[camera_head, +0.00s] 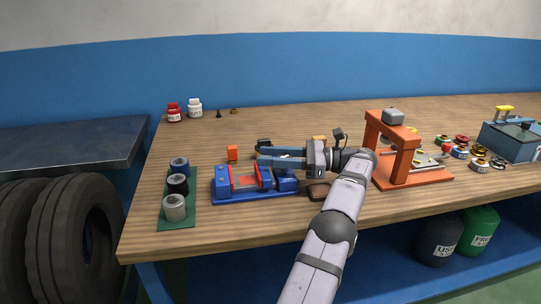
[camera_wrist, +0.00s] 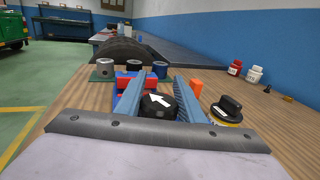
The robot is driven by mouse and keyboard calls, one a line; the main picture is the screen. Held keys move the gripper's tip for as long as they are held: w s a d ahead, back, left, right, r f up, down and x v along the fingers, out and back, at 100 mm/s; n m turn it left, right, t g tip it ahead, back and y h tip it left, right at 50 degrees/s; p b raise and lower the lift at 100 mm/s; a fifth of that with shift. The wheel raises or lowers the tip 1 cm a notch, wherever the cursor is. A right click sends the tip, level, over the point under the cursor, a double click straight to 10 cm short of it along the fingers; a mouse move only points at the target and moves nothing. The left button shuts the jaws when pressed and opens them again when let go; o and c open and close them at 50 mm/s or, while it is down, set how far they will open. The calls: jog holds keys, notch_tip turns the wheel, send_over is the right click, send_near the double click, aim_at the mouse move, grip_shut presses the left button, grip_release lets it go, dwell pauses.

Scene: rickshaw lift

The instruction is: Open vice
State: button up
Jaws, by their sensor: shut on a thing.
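The vice (camera_head: 222,182) is blue with red jaw parts and lies on the workbench, left of centre in the head view. In the wrist view its blue and red body (camera_wrist: 122,80) shows beyond my fingers, partly hidden. A round black knob (camera_wrist: 158,105) with a white arrow sits at the near end of the vice. My gripper (camera_head: 268,157) reaches left over the vice's right end. In the wrist view my gripper (camera_wrist: 158,90) has its two blue fingers on either side of the knob, shut on it.
A green mat (camera_head: 177,223) with several cylinders lies left of the vice. An orange block (camera_head: 232,153) stands behind it, and a black-and-yellow object (camera_wrist: 228,110) is close to my right finger. An orange press (camera_head: 400,165) stands to the right. Red and white bottles stand farther back.

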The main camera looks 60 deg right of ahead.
dwell(0.4)
jog(key=o, duration=1.1)
jog(key=shift+c, duration=0.2)
jog(key=shift+r, duration=0.1)
notch_tip(320, 180, up, 10)
jog(key=p, duration=0.5)
